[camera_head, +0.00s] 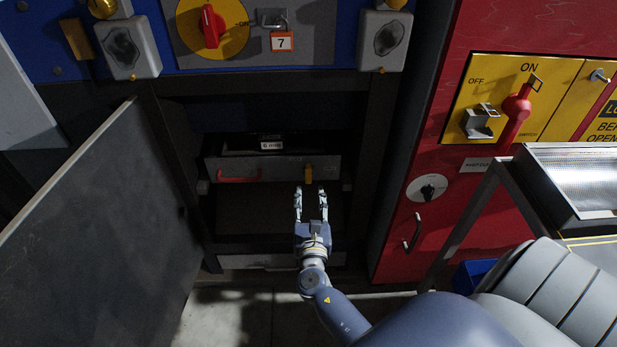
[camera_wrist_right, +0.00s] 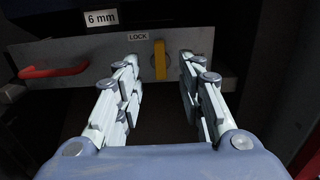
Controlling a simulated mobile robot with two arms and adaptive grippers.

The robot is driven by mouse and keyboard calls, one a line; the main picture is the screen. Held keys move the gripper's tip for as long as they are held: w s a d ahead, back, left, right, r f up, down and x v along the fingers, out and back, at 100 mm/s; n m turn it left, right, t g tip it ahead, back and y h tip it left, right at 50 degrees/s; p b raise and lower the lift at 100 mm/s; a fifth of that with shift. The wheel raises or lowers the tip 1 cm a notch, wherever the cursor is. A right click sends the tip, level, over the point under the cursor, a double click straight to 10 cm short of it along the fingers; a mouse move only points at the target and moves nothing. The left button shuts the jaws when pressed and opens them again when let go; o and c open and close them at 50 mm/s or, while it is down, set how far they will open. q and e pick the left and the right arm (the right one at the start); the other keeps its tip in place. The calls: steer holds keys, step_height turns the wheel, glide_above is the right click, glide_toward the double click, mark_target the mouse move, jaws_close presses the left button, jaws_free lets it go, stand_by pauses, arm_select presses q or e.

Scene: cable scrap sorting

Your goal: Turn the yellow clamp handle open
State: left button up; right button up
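The yellow clamp handle (camera_head: 308,173) stands upright on the grey front panel inside the open cabinet. In the right wrist view the yellow handle (camera_wrist_right: 160,60) is beside a LOCK label, between and beyond my fingertips. My right gripper (camera_head: 311,190) is open and empty, pointing at the handle from the front; its fingers (camera_wrist_right: 158,65) are spread to either side and appear apart from it. My left gripper is not in view.
A red handle (camera_head: 240,179) is on the same panel, left of the yellow one, below a "6 mm" label (camera_head: 271,145). An open grey door (camera_head: 105,220) stands at left. A red cabinet (camera_head: 440,215) borders the right.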

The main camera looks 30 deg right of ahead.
mark_target(308, 173)
steer(key=x, duration=0.8)
steer(key=shift+w+d+f+b, duration=0.1)
steer(key=shift+w+b, duration=0.2)
steer(key=shift+b, duration=0.05)
steer(key=shift+w+d, duration=0.25)
steer(key=shift+w, duration=0.1)
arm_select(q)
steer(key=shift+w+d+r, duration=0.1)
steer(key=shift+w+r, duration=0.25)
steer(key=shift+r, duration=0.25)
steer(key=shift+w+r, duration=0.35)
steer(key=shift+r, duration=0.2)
arm_select(e)
jaws_close()
